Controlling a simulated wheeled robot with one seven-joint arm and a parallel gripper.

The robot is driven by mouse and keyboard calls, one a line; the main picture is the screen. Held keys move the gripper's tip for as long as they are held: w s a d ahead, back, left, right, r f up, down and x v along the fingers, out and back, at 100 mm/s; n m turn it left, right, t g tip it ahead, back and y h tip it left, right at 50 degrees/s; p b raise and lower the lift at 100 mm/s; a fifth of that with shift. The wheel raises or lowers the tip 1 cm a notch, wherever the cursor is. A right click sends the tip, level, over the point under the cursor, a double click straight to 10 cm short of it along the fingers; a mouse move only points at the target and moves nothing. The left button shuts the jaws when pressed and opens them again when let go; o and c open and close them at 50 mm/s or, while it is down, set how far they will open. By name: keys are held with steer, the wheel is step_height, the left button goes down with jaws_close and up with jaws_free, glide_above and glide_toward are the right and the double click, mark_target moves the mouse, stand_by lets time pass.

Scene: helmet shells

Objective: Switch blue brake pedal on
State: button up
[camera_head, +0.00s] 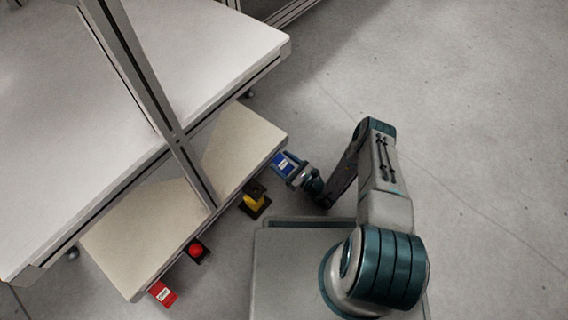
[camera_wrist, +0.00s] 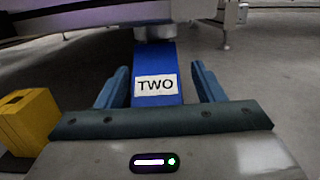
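The blue pedal (camera_wrist: 157,68) bears a white label reading TWO and shows in the middle of the wrist view. In the head view the blue pedal (camera_head: 281,160) juts from the right end of the lower shelf edge. My gripper (camera_wrist: 156,84) is open, with one blue finger on each side of the pedal and a gap on both sides. In the head view my gripper (camera_head: 291,171) is right at the pedal. Whether it touches the pedal from above or below cannot be told.
A yellow pedal or block (camera_head: 254,201) on a black base stands left of the blue pedal; it also shows in the wrist view (camera_wrist: 28,118). A red button (camera_head: 196,250) and a red labelled pedal (camera_head: 162,293) are farther along the shelf (camera_head: 135,235). Open floor lies to the right.

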steer(key=shift+o, duration=0.7)
steer(key=shift+s+a+f, duration=0.2)
steer(key=shift+s+f, duration=0.05)
steer(key=shift+f, duration=0.2)
steer(key=shift+d+r, duration=0.1)
steer(key=shift+d, duration=0.1)
steer(key=shift+s+d, duration=0.1)
steer(key=shift+d, duration=0.15)
steer(key=p+v, duration=0.4)
steer(key=v, duration=0.9)
steer(key=shift+s, duration=0.15)
